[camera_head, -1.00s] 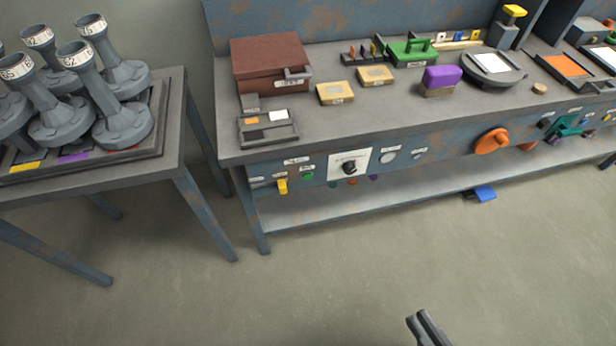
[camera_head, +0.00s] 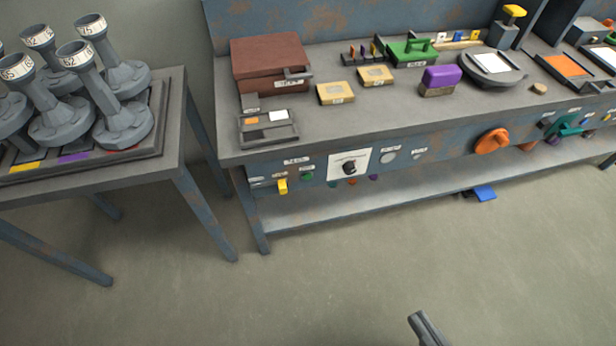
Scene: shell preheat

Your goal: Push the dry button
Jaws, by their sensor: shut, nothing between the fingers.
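The bench's front panel carries several controls with small white labels that are too small to read, so I cannot tell which one is the dry button. A green button (camera_head: 307,175) sits on the left part of the panel beside a yellow switch (camera_head: 283,186). A pale round button (camera_head: 388,157) sits right of a black dial on a white plate (camera_head: 348,166). My gripper (camera_head: 414,317) shows only as dark fingers at the bottom edge. It is shut and empty, well apart from the panel.
A side table (camera_head: 172,160) with several grey flanged shells stands at the left. The bench top (camera_head: 350,118) holds a brown box (camera_head: 268,62), yellow blocks and a purple block (camera_head: 441,80). A large orange knob (camera_head: 491,141) is on the panel. The floor in front is clear.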

